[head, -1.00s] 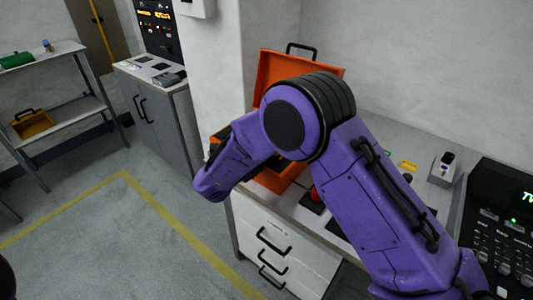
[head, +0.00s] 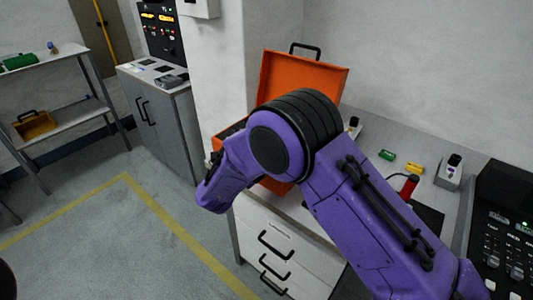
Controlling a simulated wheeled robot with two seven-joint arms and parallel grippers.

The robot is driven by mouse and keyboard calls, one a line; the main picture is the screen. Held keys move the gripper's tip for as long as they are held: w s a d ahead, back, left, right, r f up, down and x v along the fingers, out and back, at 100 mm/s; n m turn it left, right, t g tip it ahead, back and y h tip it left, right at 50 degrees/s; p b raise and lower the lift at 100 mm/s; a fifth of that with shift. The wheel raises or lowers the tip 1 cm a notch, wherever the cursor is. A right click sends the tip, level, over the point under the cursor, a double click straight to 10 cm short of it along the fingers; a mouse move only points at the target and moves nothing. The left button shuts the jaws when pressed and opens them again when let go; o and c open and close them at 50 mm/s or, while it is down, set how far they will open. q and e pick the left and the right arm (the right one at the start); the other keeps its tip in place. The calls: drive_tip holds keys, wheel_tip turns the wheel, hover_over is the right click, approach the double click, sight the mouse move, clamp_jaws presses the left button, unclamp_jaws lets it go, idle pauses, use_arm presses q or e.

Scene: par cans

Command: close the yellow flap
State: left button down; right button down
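I cannot make out a yellow flap for certain. A small yellow block (head: 415,168) lies on the grey worktop, right of my arm. An orange case (head: 300,78) stands on the worktop with its lid up; my purple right arm covers much of its lower part. That arm reaches in from the right, bends over the case and points down and left. Its gripper is not clearly seen; a small dark part beside the wrist cannot be identified. My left gripper is not in view.
A green block (head: 387,155), a red cylinder (head: 408,187) and a small grey device (head: 449,172) are on the worktop. A black console (head: 505,235) stands at right. White drawers (head: 285,245) are below. A shelf at left holds a yellow toolbox (head: 34,125). The floor at left is clear.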

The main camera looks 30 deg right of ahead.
drive_tip(key=shift+w+r, duration=0.1)
drive_tip(key=shift+r, duration=0.05)
drive_tip(key=c, duration=1)
unclamp_jaws()
drive_tip(key=shift+c, duration=0.2)
drive_tip(key=shift+f, duration=0.4)
drive_tip(key=shift+r, duration=0.1)
